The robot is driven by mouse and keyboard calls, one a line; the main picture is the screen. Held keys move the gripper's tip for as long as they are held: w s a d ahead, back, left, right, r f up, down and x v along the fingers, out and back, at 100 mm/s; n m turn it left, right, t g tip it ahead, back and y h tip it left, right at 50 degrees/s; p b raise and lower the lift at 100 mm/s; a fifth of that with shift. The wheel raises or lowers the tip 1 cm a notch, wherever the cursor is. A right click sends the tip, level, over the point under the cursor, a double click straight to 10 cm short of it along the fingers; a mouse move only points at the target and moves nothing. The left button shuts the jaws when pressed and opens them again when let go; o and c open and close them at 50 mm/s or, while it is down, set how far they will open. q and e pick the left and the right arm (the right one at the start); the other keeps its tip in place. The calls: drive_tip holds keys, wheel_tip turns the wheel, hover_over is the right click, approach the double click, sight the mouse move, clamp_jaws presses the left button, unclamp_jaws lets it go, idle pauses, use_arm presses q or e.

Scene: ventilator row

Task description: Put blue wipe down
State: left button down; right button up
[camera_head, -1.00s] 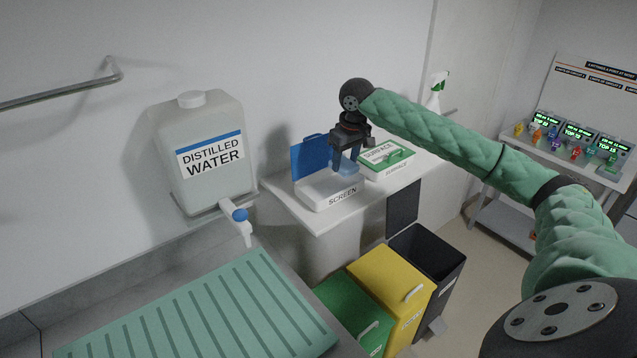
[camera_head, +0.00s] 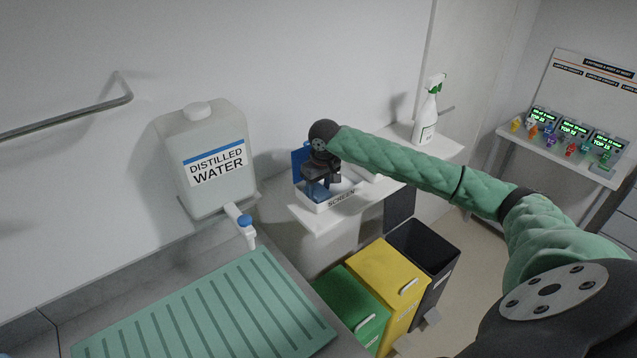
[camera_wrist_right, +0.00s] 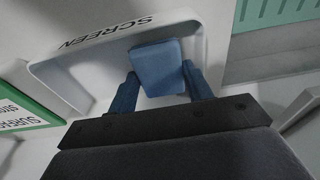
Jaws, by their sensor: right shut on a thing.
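The blue wipe (camera_wrist_right: 155,65) is a small folded blue pad. In the right wrist view it sits between the two blue fingers of my right gripper (camera_wrist_right: 161,84), which is shut on it. I cannot tell whether the wipe touches the box floor.
The white SURFACE box with a green-edged label (camera_wrist_right: 22,112) is beside the SCREEN box, mostly behind my arm in the head view. A spray bottle (camera_head: 427,115) stands farther right. A distilled water jug (camera_head: 205,160) is left. Green, yellow (camera_head: 385,285) and black bins stand below.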

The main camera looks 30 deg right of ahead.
sight(318, 190)
drive_tip(key=shift+f, duration=0.2)
drive_tip(key=o, duration=0.9)
use_arm(q)
drive_tip(key=shift+d+r, duration=0.1)
use_arm(e)
drive_tip(key=shift+f, duration=0.1)
drive_tip(key=shift+b, duration=0.4)
drive_tip(key=r+b, duration=0.4)
drive_tip(key=r, duration=0.1)
drive_tip(key=shift+w, duration=0.2)
drive_tip(key=shift+s+r, duration=0.1)
drive_tip(key=shift+r, duration=0.85)
drive_tip(key=shift+s+r+b, duration=0.1)
drive_tip(key=shift+r+b, duration=0.25)
drive_tip(key=shift+r, duration=0.1)
use_arm(q)
drive_tip(key=w+f, duration=0.3)
drive_tip(key=w, duration=0.1)
drive_tip(key=shift+w+d+f, duration=0.1)
drive_tip(key=shift+d+f, duration=0.2)
drive_tip(key=shift+f, duration=0.05)
